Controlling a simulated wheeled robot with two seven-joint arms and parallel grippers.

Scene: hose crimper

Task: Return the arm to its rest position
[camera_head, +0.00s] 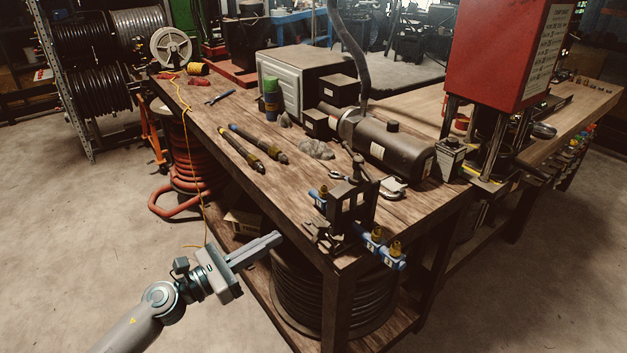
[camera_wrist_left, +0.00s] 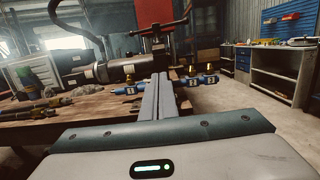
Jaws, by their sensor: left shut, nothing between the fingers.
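My left gripper (camera_head: 277,238) reaches in from the lower left in the head view, in front of the wooden workbench (camera_head: 219,119). Its two long fingers lie together with nothing between them. They point right, toward the bench's near corner, apart from the fittings there. In the left wrist view the closed fingers (camera_wrist_left: 158,80) stand in the middle, with the bench behind them. My right gripper is in neither view.
Blue fittings with brass ends (camera_head: 380,249) stick out at the bench's near corner. Dark hoses with brass ends (camera_head: 258,149) lie on the bench. A red press (camera_head: 497,50) stands at the right. Coiled black hose (camera_head: 330,295) sits beneath.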

